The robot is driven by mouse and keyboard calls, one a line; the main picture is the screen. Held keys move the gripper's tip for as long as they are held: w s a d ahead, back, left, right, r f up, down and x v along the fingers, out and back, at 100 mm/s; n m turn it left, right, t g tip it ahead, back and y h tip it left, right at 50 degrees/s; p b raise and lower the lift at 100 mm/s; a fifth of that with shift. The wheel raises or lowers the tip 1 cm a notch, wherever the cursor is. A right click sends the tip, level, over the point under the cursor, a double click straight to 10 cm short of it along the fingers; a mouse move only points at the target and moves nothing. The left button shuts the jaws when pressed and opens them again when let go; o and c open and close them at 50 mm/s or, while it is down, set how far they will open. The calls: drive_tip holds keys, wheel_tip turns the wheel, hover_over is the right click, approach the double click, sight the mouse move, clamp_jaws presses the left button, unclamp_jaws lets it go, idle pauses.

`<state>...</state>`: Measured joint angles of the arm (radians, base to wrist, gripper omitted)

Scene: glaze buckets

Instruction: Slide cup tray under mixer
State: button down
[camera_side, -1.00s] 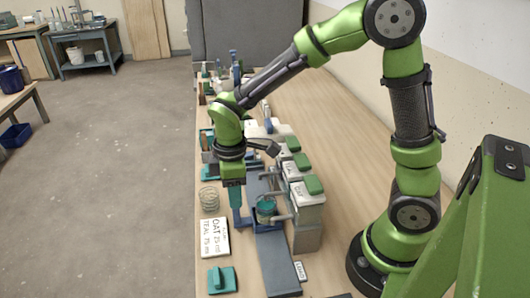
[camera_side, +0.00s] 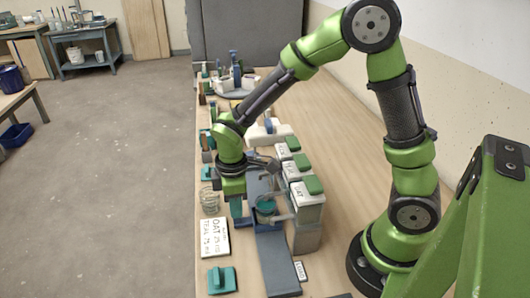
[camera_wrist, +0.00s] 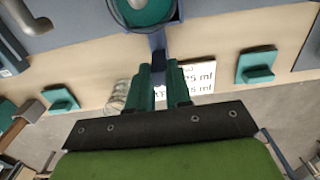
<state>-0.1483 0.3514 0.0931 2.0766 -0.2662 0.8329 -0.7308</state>
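The cup tray (camera_side: 270,227) is a small blue carrier on a grey-blue rail (camera_side: 276,265), with an upright blue handle on its left. A teal cup (camera_side: 266,207) stands in it; the cup also shows at the top of the wrist view (camera_wrist: 146,12). The mixer appears to be the row of grey-and-white dispensers (camera_side: 306,196) with green lids, right of the cup. My gripper (camera_side: 237,214) points down at the handle. In the wrist view its teal fingers (camera_wrist: 160,72) stand close on either side of the handle (camera_wrist: 158,42); whether they press on it is unclear.
A white card reading OAT 25 ml, TEAL 75 ml (camera_side: 214,237) lies left of the rail. A teal block (camera_side: 221,280) is in front of it, and a wire coil (camera_side: 210,202) behind. A small label (camera_side: 300,271) lies right of the rail. Open floor is on the left.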

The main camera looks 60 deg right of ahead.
drive_tip(key=shift+w+d, duration=3.9)
drive_tip(key=shift+w, duration=0.1)
drive_tip(key=shift+w+d+r, duration=0.1)
drive_tip(key=shift+w+d, duration=1.65)
drive_tip(key=shift+d, duration=0.05)
drive_tip(key=c, duration=1.1)
unclamp_jaws()
drive_tip(key=shift+s+d, duration=0.1)
drive_tip(key=r, duration=0.6)
drive_tip(key=shift+a+r, duration=0.2)
drive_tip(key=shift+r, duration=0.2)
